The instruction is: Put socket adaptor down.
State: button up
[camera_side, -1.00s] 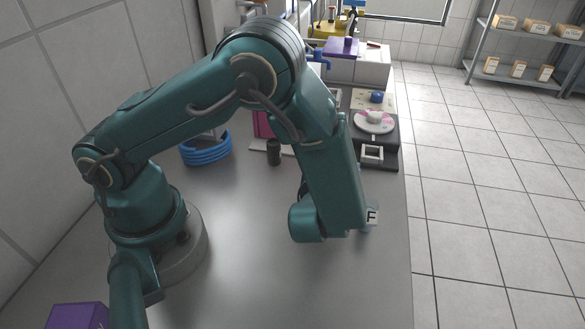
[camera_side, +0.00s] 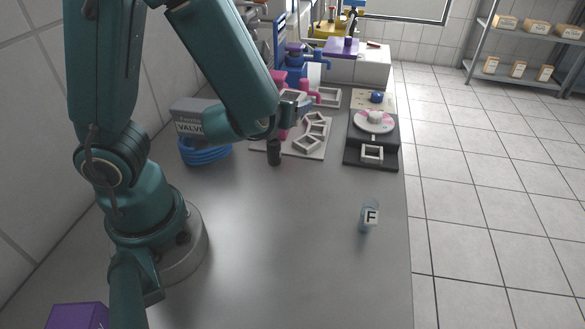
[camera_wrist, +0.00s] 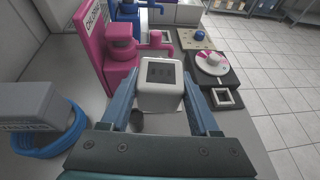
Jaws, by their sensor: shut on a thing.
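My gripper (camera_wrist: 160,78) is shut on a pale grey-white block with a dark, marked square on its face, which I take to be the socket adaptor (camera_wrist: 160,98). The block sits between the two blue fingers in the wrist view. The adaptor is hard to make out there. I cannot tell how high it is above the board.
A black cylinder (camera_side: 274,153) stands at the board's front edge. A pink device (camera_wrist: 121,55) is behind the gripper. A blue coil with a grey valve box (camera_side: 192,120) lies left. A dark unit with a pink-white disc (camera_side: 374,122) stands right. A clear F-marked container (camera_side: 370,216) is in front; nearby bench is clear.

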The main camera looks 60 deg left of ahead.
jog(key=d+r+m+t+h, duration=0.1)
jog(key=d+r, duration=0.4)
jog(key=r, duration=0.1)
jog(key=s+a+f+n+g+y, duration=0.1)
jog(key=s+f+n+g+y, duration=0.5)
jog(key=s+n+g, duration=0.65)
jog(key=s+d+f+n+g+h, duration=0.3)
jog(key=s+d+n+g+h, duration=0.35)
jog(key=n+g, duration=0.45)
jog(key=w+d+r+n+h, duration=0.2)
jog(key=w+d+n+h, duration=0.2)
jog(key=d+n+h, duration=0.6)
jog(key=w+a+r+n+t+h, duration=0.1)
jog(key=w+a+n+t+h, duration=0.1)
jog(key=w+n+t+h, duration=0.4)
jog(key=n+h, duration=0.3)
send_over(330, 301)
jog(key=shift+t, duration=0.35)
notch_tip(330, 301, down, 7)
jog(key=shift+a+f, duration=0.1)
jog(key=shift+f+n, duration=0.1)
jog(key=shift+n, duration=0.15)
jog(key=shift+f, duration=1.95)
